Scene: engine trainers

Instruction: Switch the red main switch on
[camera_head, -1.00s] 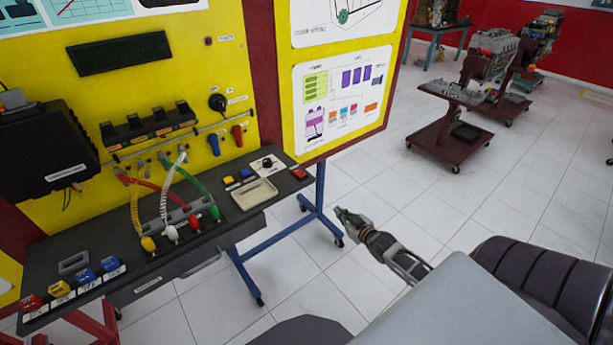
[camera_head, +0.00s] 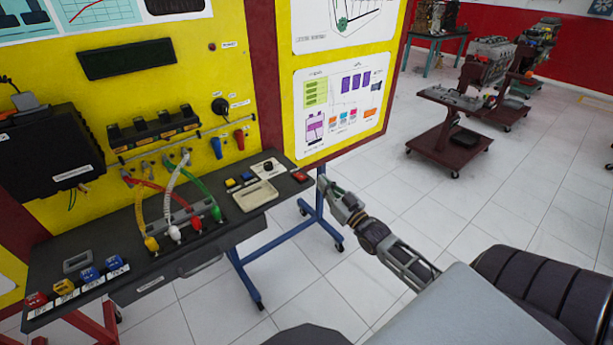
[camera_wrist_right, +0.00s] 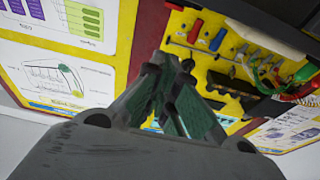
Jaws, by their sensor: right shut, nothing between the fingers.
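A small red switch block (camera_head: 300,177) sits at the right end of the dark trainer bench (camera_head: 130,222). I take it for the main switch; its on or off position is too small to tell. My right gripper (camera_head: 323,184) is just right of the bench end, close to the red block and apparently apart from it. In the right wrist view the gripper (camera_wrist_right: 176,65) has its fingers together, with nothing between them. I cannot make out the red block in that view. My left gripper is not in view.
A red handle (camera_head: 239,139) and a blue handle (camera_head: 216,147) hang on the yellow panel (camera_head: 190,85). A beige tray (camera_head: 256,195), a dial and coloured hoses occupy the bench. Blue legs (camera_head: 262,262) stand below. A wheeled engine stand (camera_head: 450,150) is farther right, with open floor between.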

